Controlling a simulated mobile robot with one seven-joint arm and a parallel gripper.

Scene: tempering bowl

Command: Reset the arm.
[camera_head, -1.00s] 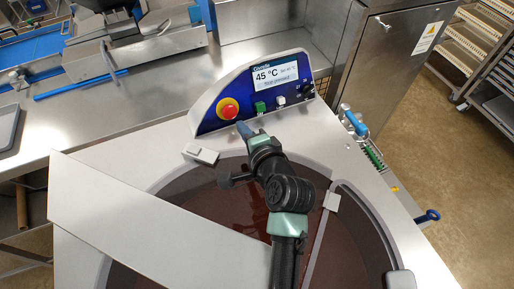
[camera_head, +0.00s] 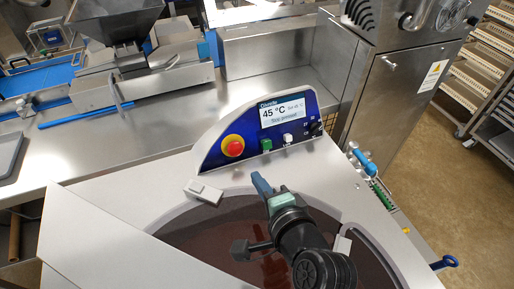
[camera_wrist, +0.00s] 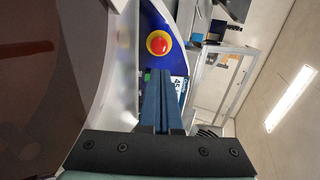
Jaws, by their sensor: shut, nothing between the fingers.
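The fingertips are apart from the panel face in the head view.
A steel counter (camera_head: 140,130) runs along the back left with a hopper machine (camera_head: 120,25) on it. A steel cabinet (camera_head: 390,100) stands at the back right. The floor (camera_head: 440,180) at right is open.

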